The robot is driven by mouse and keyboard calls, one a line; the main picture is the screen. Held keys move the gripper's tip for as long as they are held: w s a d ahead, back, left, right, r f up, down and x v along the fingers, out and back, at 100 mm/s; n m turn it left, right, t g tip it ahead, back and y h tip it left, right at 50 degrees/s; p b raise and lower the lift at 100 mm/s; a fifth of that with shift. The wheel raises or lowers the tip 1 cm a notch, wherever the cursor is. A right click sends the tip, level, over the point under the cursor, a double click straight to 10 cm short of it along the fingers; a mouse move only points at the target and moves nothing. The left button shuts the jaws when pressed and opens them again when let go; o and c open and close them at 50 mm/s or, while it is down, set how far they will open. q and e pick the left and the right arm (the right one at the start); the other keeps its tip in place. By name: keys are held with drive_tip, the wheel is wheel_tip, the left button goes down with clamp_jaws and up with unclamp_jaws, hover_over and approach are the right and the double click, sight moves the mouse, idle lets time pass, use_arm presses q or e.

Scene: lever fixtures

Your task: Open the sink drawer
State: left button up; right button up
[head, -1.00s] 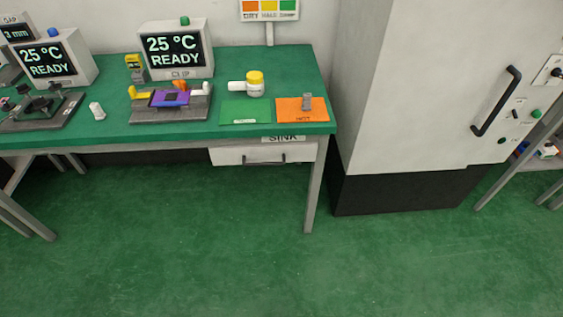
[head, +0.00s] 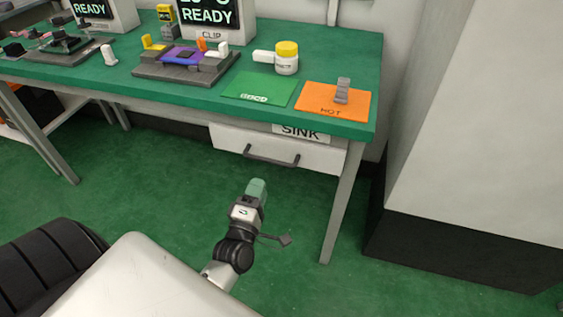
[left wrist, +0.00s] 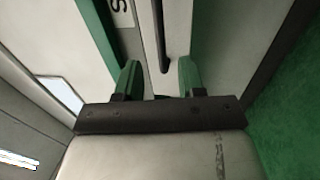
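The sink drawer (head: 318,156) is a white front under the green bench top, below a label reading SINK. It looks shut. Its dark bar handle (head: 270,160) runs across the front. My left gripper (head: 257,188) is in front of and below the handle in the head view, with green fingertips. In the left wrist view the left gripper (left wrist: 158,78) has its two green fingers apart. The dark handle (left wrist: 160,38) shows in line with the gap between them, and I cannot tell how near it is. My right gripper is in neither view.
The bench top (head: 215,110) carries a clip fixture (head: 185,62), a yellow-capped jar (head: 287,58), a green mat (head: 260,88) and an orange mat (head: 320,100). A bench leg (head: 340,208) stands right of the drawer. A large white cabinet (head: 485,110) is further right. Green floor is open below.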

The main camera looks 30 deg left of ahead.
sight(270, 160)
use_arm(q)
drive_tip(key=x, duration=0.9)
drive_tip(key=shift+w+a+b, duration=0.1)
drive_tip(key=shift+w+b, duration=0.15)
drive_tip(key=shift+b, duration=0.1)
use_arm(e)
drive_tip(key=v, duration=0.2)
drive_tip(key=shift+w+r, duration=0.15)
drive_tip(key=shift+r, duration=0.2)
use_arm(q)
clamp_jaws()
